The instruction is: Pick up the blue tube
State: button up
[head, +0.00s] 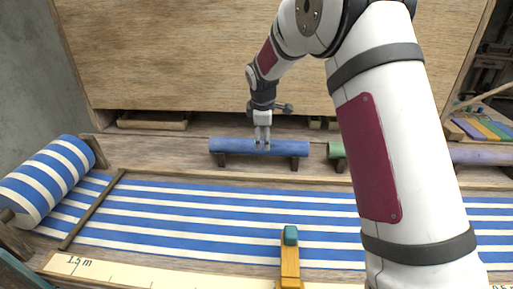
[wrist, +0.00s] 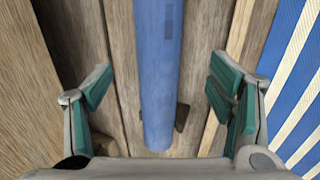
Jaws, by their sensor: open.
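The blue tube (head: 285,148) lies level across two small dark wooden supports on a shelf behind the striped cloth in the head view. In the wrist view the blue tube (wrist: 158,75) runs lengthwise between my fingers. My gripper (head: 262,143) is at the tube, left of its middle, pointing down. In the wrist view my gripper (wrist: 161,95) is open, with green pads on both sides of the tube and a gap on each side. No contact shows. One dark support (wrist: 181,117) shows beside the tube's near end.
A green tube (head: 337,150) lies right of the blue one, partly hidden by my arm. A purple tube (head: 482,157) is farther right. Blue-white striped cloth (head: 210,215) spans the loom in front. A wooden back panel (head: 180,60) rises behind the shelf. A teal-topped yellow piece (head: 290,260) stands in front.

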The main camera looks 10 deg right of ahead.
jog(key=x, duration=0.8)
jog(key=shift+w+d+f, duration=0.1)
jog(key=shift+w+f, duration=0.1)
jog(key=shift+f, duration=0.15)
jog(key=c, duration=1.6)
jog(key=shift+r, duration=0.1)
